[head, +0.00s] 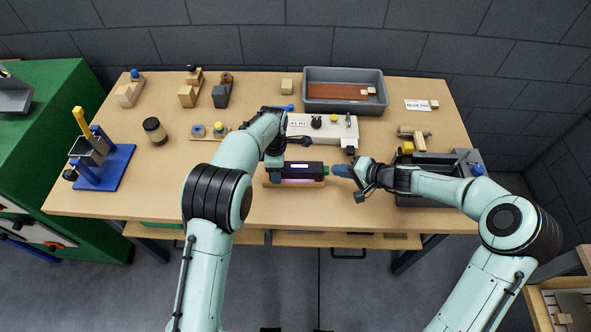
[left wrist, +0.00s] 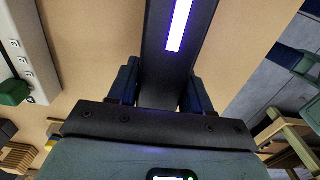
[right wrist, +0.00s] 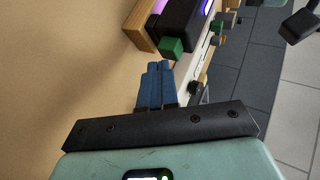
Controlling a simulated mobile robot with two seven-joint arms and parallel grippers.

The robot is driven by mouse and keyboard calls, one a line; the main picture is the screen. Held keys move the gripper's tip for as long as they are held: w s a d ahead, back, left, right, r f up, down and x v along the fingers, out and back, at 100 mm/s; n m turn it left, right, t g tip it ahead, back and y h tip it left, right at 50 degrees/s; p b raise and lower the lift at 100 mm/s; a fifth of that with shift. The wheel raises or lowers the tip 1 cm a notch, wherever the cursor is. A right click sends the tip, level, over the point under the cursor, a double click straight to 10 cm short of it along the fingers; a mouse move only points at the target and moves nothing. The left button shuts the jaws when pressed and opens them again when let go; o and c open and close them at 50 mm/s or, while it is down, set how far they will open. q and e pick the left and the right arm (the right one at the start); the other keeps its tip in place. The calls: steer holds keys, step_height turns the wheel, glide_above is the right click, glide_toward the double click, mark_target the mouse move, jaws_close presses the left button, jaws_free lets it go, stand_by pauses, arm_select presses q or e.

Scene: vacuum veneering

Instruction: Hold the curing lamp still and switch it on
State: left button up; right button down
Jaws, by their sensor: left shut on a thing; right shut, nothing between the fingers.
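The curing lamp (head: 305,168) is a black bar on a wooden base near the table's front middle. A pale violet strip glows on top, and pink light shows beneath it. In the left wrist view the lamp (left wrist: 160,70) lies between the blue fingers of my left gripper (left wrist: 160,88), which is shut on it. A green button (head: 326,170) sits on the lamp's right end and shows in the right wrist view (right wrist: 171,47). My right gripper (right wrist: 159,68) is shut and empty, its fingertips right by the button. I cannot tell whether they touch it.
A white control box (head: 325,128) with knobs stands just behind the lamp. A grey tray (head: 345,105) with a brown sheet is at the back. A dark press-like unit (head: 440,163) is under my right forearm.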

steer(key=shift+d, duration=0.65)
steer(key=shift+w+d, duration=0.1)
steer(key=shift+d, duration=2.95)
arm_select(q)
steer(key=o, duration=1.2)
steer(key=shift+c, duration=0.2)
